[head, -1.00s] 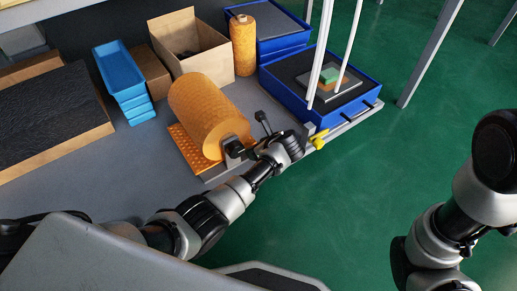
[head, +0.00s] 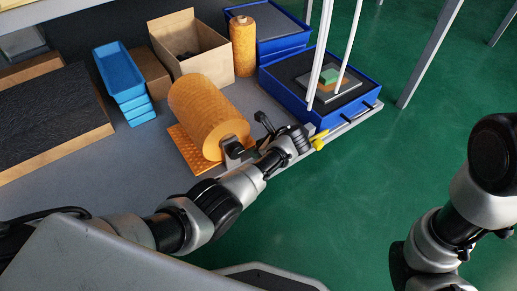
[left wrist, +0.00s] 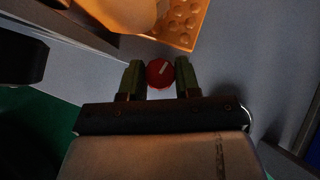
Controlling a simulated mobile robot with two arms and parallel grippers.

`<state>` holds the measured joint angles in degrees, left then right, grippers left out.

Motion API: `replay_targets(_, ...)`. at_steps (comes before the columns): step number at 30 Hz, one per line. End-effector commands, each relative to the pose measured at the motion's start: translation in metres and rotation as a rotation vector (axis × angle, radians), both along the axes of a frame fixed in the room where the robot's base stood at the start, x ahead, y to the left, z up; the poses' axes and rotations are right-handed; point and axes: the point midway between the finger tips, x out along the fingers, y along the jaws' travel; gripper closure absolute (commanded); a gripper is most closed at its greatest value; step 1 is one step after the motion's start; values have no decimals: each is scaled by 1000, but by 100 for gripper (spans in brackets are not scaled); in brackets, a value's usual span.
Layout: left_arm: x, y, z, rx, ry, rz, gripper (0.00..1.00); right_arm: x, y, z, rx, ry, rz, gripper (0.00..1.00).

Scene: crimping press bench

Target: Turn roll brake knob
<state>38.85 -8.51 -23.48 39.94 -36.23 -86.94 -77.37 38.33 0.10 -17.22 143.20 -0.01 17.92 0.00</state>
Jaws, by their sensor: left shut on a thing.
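The red round brake knob (left wrist: 160,73) with a pale pointer line shows in the left wrist view. My left gripper (left wrist: 161,80) has its two green fingertips on either side of the knob and is shut on it. The pointer line slants up to the right. In the head view, my left wrist is beside the near end of the orange roll (head: 208,115). The knob and fingertips cannot be made out there. My right arm shows at the right edge, with its gripper out of view.
An orange dimpled sheet (head: 183,145) lies under the roll. Blue trays (head: 122,75), an open cardboard box (head: 195,60) and a smaller orange roll (head: 243,48) stand behind. A blue bin (head: 285,88) and white posts are to the right.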

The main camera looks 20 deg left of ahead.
Motion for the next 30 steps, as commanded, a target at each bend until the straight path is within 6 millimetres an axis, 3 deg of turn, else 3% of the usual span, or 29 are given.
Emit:
replay_targets(15, 4, 0, -5, 2, 0, 419, 91, -6, 0, -47, -3, -24, -3, 57)
replay_targets(22, 4, 0, -4, 2, 1, 528, 91, -5, 0, -65, -2, -21, -3, 57)
replay_targets(30, 4, 0, -2, 2, 3, 577, 91, -5, 0, -72, -2, -20, -3, 57)
